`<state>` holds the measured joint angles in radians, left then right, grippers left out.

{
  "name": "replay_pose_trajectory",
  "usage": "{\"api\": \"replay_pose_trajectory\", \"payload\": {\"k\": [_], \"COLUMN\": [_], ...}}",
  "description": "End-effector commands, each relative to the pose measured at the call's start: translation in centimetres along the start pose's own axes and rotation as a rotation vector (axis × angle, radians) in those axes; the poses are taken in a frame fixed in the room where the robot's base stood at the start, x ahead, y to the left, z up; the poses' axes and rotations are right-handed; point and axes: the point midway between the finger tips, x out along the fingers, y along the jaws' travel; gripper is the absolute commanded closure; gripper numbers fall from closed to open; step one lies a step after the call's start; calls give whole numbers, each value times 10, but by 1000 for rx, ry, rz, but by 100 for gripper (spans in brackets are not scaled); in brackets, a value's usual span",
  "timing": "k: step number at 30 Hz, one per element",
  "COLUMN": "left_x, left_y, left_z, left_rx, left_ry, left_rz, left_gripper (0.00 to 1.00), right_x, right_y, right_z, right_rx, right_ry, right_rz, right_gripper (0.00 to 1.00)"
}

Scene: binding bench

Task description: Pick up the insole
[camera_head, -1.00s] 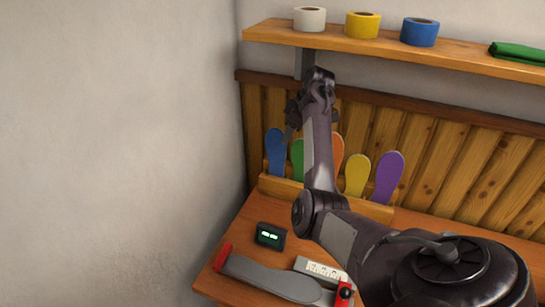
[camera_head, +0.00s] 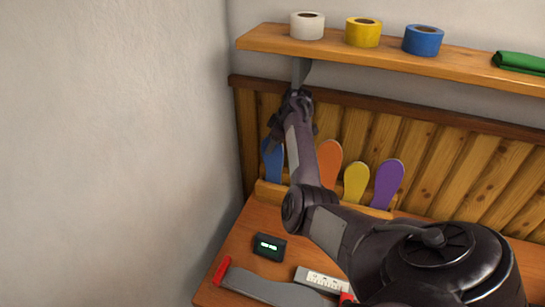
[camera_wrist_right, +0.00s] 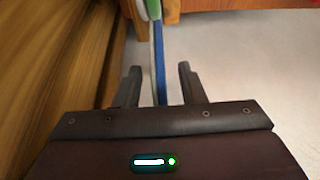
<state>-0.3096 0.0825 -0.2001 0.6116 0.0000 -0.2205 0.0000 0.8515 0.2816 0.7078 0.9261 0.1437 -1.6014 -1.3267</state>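Several insoles stand upright in a wooden rack (camera_head: 380,212): a blue one (camera_head: 272,163) at the left, then orange (camera_head: 331,160), yellow (camera_head: 356,181) and purple (camera_head: 387,182). My right gripper (camera_head: 270,142) is at the top of the blue insole and covers part of it. In the right wrist view, its two fingers (camera_wrist_right: 158,82) are apart. My left gripper is not in view.
A shelf (camera_head: 400,68) with tape rolls and a green cloth (camera_head: 520,62) hangs above. Wood panelling (camera_head: 440,165) stands close behind the rack. On the bench (camera_head: 232,256) are a small display box (camera_head: 269,247) and a grey tool with red ends (camera_head: 270,287).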

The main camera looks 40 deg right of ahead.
Motion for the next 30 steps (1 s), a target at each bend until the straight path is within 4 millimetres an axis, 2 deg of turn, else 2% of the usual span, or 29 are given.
{"api": "replay_pose_trajectory", "payload": {"k": [1,6,14,22,30], "left_x": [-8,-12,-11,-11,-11], "left_y": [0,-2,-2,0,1], "left_z": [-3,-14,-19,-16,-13], "left_rx": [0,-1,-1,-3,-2], "left_ry": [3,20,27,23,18], "left_rz": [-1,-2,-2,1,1], "left_gripper": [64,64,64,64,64], "right_x": [3,21,24,24,24], "right_y": [0,0,0,0,0], "right_z": [-2,-1,0,0,0], "right_rx": [0,0,0,0,0], "right_ry": [-1,0,1,0,1], "right_rz": [-4,-1,1,1,2], "right_gripper": [64,64,64,99,100]}}
